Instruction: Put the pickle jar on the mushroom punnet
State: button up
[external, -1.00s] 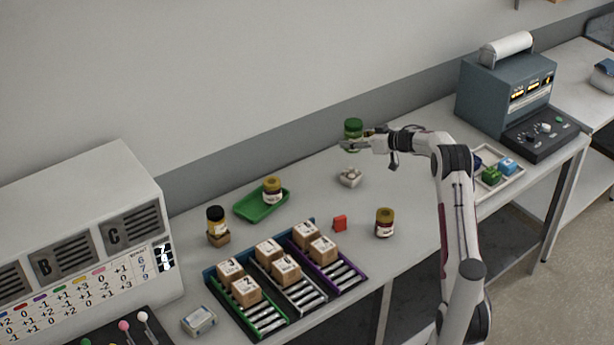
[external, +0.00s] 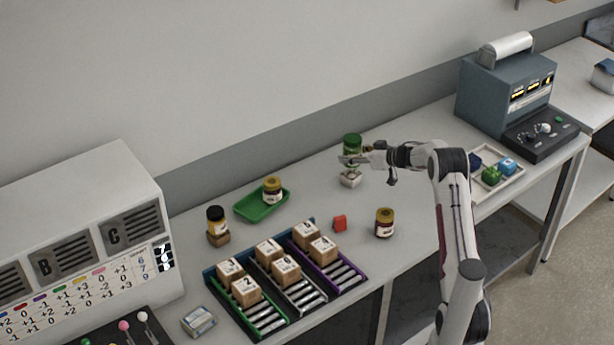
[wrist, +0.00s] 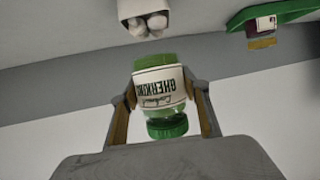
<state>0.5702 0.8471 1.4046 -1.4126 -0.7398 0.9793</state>
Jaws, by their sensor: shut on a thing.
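The pickle jar (external: 352,144) is green with a green lid and a pale label. It is upright in my gripper (external: 352,159), just above the mushroom punnet (external: 350,179). In the wrist view the jar (wrist: 160,88), labelled as gherkins, sits between the two fingers of my gripper (wrist: 163,108), which are shut on it. The punnet is a small white tray of pale mushrooms; it also shows at the top of the wrist view (wrist: 146,22).
A green tray (external: 247,208) with a yellow-lidded jar (external: 272,190) is to the left. A rack with several boxes (external: 285,270) is at the front left. The table around the punnet is clear.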

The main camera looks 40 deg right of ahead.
jog(key=shift+f, duration=1.55)
jog(key=shift+f, duration=0.15)
jog(key=o, duration=1.5)
jog(key=shift+f, duration=0.1)
jog(key=shift+r, duration=0.2)
jog(key=shift+v, duration=6)
